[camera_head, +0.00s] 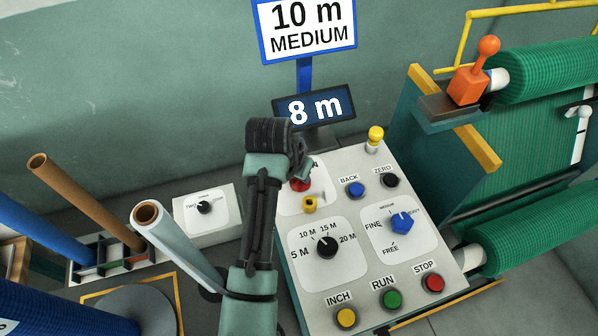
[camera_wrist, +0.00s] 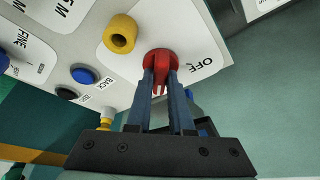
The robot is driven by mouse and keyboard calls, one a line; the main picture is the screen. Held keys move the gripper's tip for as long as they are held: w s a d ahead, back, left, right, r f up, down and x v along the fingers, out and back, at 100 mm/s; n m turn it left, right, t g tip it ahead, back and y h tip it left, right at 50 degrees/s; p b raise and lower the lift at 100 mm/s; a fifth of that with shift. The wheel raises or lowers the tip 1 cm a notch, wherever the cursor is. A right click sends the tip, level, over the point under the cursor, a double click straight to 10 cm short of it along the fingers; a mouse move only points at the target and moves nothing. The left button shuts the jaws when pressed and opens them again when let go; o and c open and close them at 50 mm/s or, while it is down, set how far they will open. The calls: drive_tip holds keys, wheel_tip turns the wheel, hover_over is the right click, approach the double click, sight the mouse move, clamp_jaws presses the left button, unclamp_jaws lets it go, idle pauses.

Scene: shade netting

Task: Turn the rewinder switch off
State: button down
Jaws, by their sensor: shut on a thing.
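The rewinder switch is a red round knob (camera_head: 299,185) on the upper left of the sloped control panel (camera_head: 445,262), partly hidden behind my wrist in the head view. In the wrist view the red knob (camera_wrist: 158,55) sits on a white plate, with an OFF label (camera_wrist: 195,66) beside it. My gripper (camera_wrist: 160,72) has its two blue-grey fingers closed around the knob's red handle. In the head view my gripper (camera_head: 300,172) is mostly hidden by its own wrist. The knob's exact pointing direction is hard to tell.
A yellow knob (camera_head: 310,204) sits close to the red switch. BACK (camera_head: 356,189) and ZERO (camera_head: 391,180) buttons are to its right. Lower down are a black length dial (camera_head: 327,247), a blue dial (camera_head: 401,223) and INCH, RUN, STOP buttons. An 8 m display (camera_head: 315,107) stands behind.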

drive_tip(key=shift+r+n+p, duration=0.15)
drive_tip(key=shift+n+p, duration=0.15)
drive_tip(key=shift+p, duration=0.05)
drive_tip(key=shift+d+n, duration=0.1)
drive_tip(key=shift+n, duration=0.2)
drive_tip(key=n+y+p, duration=0.1)
drive_tip(key=n+p, duration=0.1)
drive_tip(key=n, duration=0.1)
drive_tip(key=shift+d+y+p, duration=0.1)
drive_tip(key=shift+y+p, duration=0.2)
drive_tip(key=shift+p, duration=0.1)
drive_tip(key=n+y+p, duration=0.1)
drive_tip(key=n, duration=0.3)
drive_tip(key=shift+d+n+y, duration=0.1)
drive_tip(key=shift+n+y, duration=0.2)
drive_tip(key=shift+y, duration=0.1)
drive_tip(key=n+y, duration=0.1)
drive_tip(key=n, duration=0.1)
drive_tip(key=n+b, duration=0.1)
drive_tip(key=n, duration=0.2)
drive_tip(key=shift+w+d+g+y, duration=0.1)
drive_tip(key=shift+g+y, duration=0.2)
drive_tip(key=shift+y, duration=0.1)
drive_tip(key=shift+w+n+g+y+b, duration=0.1)
drive_tip(key=shift+n+g+y+b, duration=0.3)
drive_tip(key=shift+n, duration=0.6)
drive_tip(key=shift+n+g+b, duration=0.2)
drive_tip(key=shift+n+b, duration=0.35)
drive_tip(key=shift+n, duration=0.45)
